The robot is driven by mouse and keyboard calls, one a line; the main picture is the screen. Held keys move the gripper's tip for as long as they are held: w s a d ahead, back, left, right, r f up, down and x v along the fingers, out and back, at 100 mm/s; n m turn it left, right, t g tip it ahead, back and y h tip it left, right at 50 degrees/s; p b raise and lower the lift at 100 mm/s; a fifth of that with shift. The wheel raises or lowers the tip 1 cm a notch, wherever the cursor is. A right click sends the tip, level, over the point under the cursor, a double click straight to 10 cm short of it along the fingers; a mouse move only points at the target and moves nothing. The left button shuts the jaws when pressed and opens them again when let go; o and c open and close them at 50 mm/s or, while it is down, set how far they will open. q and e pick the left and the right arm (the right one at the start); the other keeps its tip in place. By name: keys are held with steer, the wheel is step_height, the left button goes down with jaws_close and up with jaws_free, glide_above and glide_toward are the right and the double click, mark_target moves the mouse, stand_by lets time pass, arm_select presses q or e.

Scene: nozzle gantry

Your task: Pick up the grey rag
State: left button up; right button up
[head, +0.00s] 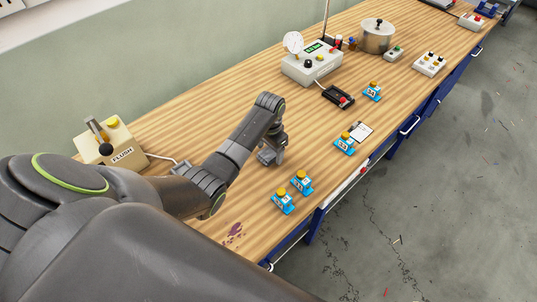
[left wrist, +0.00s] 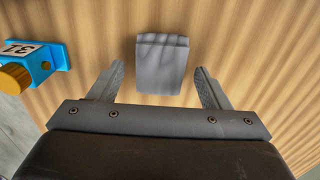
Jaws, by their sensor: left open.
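The grey rag (left wrist: 162,66) lies folded on the wooden bench in the left wrist view, with creases along its far edge. My left gripper (left wrist: 160,78) is open, with one finger on each side of the rag's near end and gaps between them and the cloth. I cannot tell the height of the fingers above the bench. In the head view my left gripper (head: 270,157) is over the bench, and the rag is not clearly visible there. My right gripper is not in view.
A blue block with a yellow knob (left wrist: 35,62) is close left of the rag. Similar blocks (head: 283,203) line the bench's front edge. A FLUSH box (head: 112,146) stands at the left. A meter box (head: 311,66) and a metal pot (head: 376,37) are farther back. A dark stain (head: 233,233) marks the near bench.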

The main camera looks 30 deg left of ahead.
mark_target(270, 152)
arm_select(q)
steer(key=c, duration=1.1)
steer(key=shift+o, duration=0.2)
steer(key=shift+r, duration=0.1)
step_height(270, 152, up, 10)
steer(key=b, duration=0.1)
steer(key=shift+b, duration=0.35)
